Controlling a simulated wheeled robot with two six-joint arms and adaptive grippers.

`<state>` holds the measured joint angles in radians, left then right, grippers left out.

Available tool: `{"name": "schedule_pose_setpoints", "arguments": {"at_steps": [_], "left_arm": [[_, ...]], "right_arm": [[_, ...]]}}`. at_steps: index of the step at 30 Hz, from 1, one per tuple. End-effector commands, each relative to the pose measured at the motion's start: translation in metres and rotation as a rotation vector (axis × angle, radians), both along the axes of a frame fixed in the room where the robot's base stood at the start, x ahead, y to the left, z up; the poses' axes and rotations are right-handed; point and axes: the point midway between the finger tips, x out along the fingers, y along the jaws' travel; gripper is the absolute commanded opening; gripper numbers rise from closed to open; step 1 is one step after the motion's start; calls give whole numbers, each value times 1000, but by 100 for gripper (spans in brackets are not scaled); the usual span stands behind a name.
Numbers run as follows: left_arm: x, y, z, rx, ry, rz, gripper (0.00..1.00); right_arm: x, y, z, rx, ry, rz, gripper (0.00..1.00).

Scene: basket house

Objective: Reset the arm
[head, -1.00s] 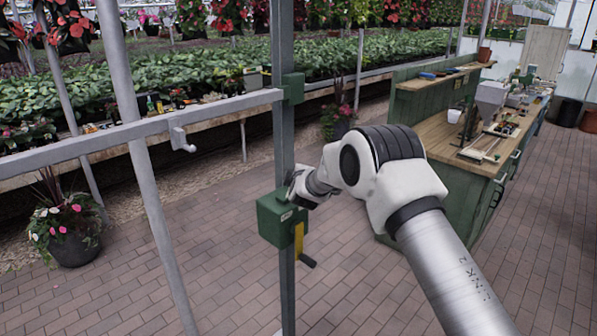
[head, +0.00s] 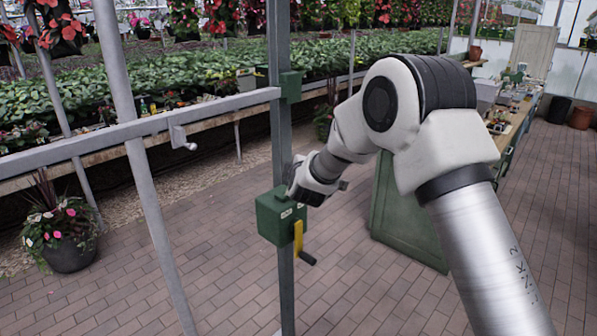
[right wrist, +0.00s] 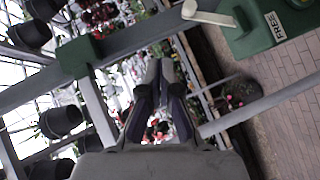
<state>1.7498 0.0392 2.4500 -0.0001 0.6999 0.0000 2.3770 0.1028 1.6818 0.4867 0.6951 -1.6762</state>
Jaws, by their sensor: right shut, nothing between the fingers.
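My right arm (head: 400,130) comes in from the right and reaches to the post. Its wrist is just above and to the right of the green box (head: 272,215) on the post, which has a yellow handle (head: 298,237). My right gripper (right wrist: 160,72) shows in the right wrist view with its fingers together and nothing between them. In the head view its fingertips are not clear behind the wrist. The green box (right wrist: 255,35), with a label reading FREE, is at the top right of the right wrist view. My left gripper is out of view.
A potted flower (head: 66,235) stands at left. A green workbench (head: 395,220) is partly behind my arm. The brick floor at lower right is clear.

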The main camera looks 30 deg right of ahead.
Motion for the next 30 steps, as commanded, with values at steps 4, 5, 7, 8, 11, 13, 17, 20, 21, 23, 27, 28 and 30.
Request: {"name": "schedule_pose_setpoints", "arguments": {"at_steps": [4, 5, 7, 8, 11, 13, 17, 20, 21, 23, 27, 28, 30], "left_arm": [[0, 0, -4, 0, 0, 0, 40], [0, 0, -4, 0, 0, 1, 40], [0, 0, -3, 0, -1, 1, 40], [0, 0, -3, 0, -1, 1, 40], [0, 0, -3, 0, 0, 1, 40], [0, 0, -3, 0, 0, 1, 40], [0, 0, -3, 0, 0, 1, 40], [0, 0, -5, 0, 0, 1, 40], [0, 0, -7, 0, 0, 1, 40], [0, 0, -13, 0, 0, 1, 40], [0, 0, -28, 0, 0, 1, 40], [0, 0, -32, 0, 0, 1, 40], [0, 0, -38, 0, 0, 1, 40]], "right_arm": [[-9, 3, 4, -1, 0, 0, 0], [-10, 3, 5, -1, 0, 0, 0], [-10, 3, 5, -2, 1, 1, 0], [-9, 3, 6, -2, 0, 1, 0], [-9, 3, 5, -1, 0, 1, 0], [-9, 3, 5, -1, 0, 0, 0], [-9, 3, 5, -1, 0, 1, 0], [-9, 3, -3, -1, 9, 1, 0], [-10, 3, -14, -1, 22, 1, 0], [-11, 4, -42, -2, 56, 3, 0], [-32, 10, -149, -8, 209, 16, 0], [-42, 13, -176, -12, 252, 24, 0], [-69, 19, -234, -18, 356, 49, 0]]}}
